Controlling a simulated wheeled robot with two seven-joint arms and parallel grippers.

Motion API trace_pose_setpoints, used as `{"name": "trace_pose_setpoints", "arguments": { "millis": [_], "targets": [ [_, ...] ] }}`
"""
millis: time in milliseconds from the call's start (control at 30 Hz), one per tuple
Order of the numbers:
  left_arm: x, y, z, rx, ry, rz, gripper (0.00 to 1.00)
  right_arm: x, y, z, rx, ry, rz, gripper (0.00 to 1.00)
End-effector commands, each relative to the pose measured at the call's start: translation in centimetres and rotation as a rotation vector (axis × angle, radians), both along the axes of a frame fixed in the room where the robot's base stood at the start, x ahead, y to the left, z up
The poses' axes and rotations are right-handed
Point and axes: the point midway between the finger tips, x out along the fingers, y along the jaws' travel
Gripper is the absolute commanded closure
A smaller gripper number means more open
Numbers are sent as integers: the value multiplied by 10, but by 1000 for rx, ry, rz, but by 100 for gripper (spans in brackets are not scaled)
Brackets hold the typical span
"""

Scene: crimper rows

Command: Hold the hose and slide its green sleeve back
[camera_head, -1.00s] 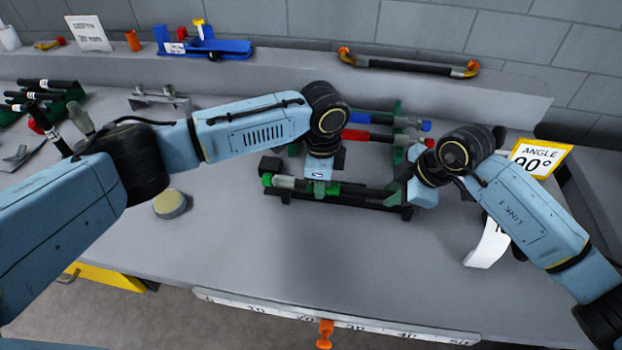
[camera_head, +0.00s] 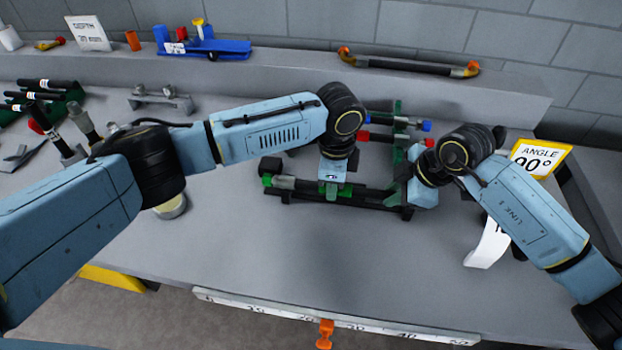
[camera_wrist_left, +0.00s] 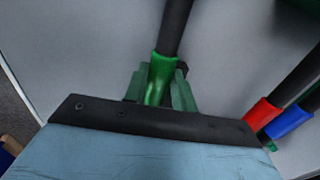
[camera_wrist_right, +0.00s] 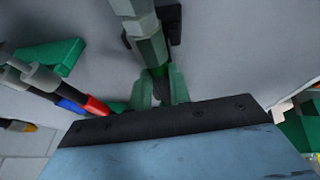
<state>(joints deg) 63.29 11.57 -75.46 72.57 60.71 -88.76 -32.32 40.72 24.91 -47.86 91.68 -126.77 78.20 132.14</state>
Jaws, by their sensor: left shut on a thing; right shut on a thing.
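The hose (camera_wrist_left: 176,22) is black and lies in the front row of the rack on the bench. Its green sleeve (camera_wrist_left: 160,75) sits between the green fingers of my left gripper (camera_wrist_left: 159,90), which is shut on it. Bare black hose runs on above the sleeve in the left wrist view. My right gripper (camera_wrist_right: 160,92) is shut on a dark part of the hose, just below a grey-green hex fitting (camera_wrist_right: 146,40). In the head view, my wrists partly hide both grips. A grey fitting (camera_head: 285,182) shows at the hose's left end.
Hoses with a red sleeve (camera_wrist_left: 262,113) and a blue sleeve (camera_wrist_left: 288,122) lie in rows behind. An angle sign (camera_head: 540,158) stands at the right. A ruler (camera_head: 300,312) runs along the front edge. The front of the bench is mostly clear.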

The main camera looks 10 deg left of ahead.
Motion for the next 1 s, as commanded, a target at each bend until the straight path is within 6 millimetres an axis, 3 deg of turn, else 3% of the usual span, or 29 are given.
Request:
{"name": "trace_pose_setpoints", "arguments": {
  "millis": [233, 267, 433, 767, 1000],
  "targets": [
    [0, -8, 1, -5, -2, -2, 94, 0, 1, 0, 2, 0, 1, 100],
    [0, -8, 1, -4, -2, -2, 71, 0, 1, 0, 2, 1, 2, 100],
    [0, -7, 1, -2, -1, -1, 49, 0, 1, 0, 2, 1, 2, 100],
    [0, -6, 3, -1, -1, 0, 48, 0, 1, 0, 2, 1, 1, 100],
    [-1, -7, 41, -2, -5, -2, 48, 0, 1, 0, 1, 1, 1, 100]
  ]
}}
